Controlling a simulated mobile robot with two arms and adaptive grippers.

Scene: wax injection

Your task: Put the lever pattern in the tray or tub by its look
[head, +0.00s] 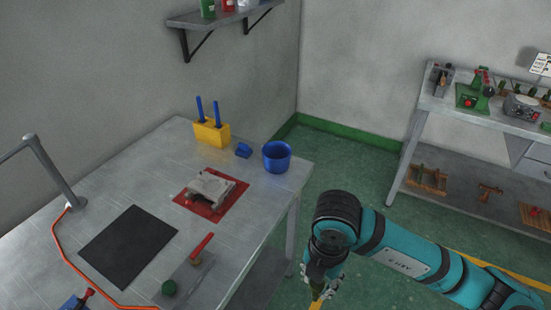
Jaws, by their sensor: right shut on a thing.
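My right gripper (322,284) hangs low at the bottom of the head view, out past the table's right edge and over the floor. A blue round tub (277,157) stands at the table's far right corner. A pale grey object (212,185), perhaps a tray or mould, sits on a red mat (187,201). My left gripper is out of view.
The metal table (115,188) also holds a black mat (128,242), a yellow block (212,132) with blue-handled tools, a small blue piece (243,150) and a plate with a red-handled tool (201,247). An orange hose (67,255) runs along the left. A workbench (480,113) stands right.

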